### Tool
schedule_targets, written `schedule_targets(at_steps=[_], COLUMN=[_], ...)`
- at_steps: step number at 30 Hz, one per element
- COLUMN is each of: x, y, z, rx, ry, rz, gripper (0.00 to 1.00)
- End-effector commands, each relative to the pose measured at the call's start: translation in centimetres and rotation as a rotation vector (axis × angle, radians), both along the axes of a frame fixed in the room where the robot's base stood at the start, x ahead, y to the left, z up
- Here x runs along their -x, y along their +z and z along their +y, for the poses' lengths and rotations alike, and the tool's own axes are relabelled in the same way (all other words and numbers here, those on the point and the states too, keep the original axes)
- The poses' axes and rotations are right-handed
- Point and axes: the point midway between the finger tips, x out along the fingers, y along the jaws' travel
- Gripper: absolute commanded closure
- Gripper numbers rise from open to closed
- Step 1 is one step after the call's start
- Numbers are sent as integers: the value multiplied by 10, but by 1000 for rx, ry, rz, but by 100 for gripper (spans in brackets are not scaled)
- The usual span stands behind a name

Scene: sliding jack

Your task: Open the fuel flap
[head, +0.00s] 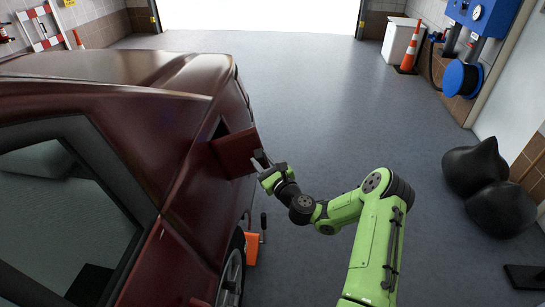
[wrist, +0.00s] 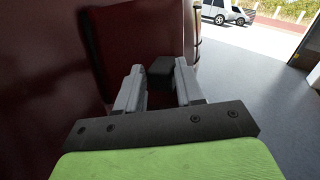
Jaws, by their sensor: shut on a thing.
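The fuel flap (head: 233,153) is a dark red panel on the side of the dark red car (head: 190,160). It stands out from the car body at a wide angle. In the wrist view the flap (wrist: 122,45) fills the area just beyond the fingers. My gripper (head: 262,160) is at the flap's outer edge and is shut on it. In the wrist view a small dark block (wrist: 160,72) sits between the two grey fingertips of my gripper (wrist: 159,76). The exact contact is hard to see, and the opening behind the flap is mostly hidden.
An orange object (head: 252,248) with a dark handle stands by the car's wheel (head: 232,275). Black bags (head: 487,185) lie at the right wall. A traffic cone (head: 410,50) and a blue reel (head: 462,78) are farther back.

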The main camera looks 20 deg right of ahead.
Motion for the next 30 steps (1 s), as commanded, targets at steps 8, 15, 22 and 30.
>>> schedule_targets(at_steps=[8, 15, 22, 30], x=[9, 11, 11, 11], y=[-3, -3, -3, -2], z=[24, 27, 27, 27], rx=[23, 29, 28, 27], ry=[36, 36, 36, 37], rz=[16, 19, 19, 16], gripper=[100, 100, 100, 43])
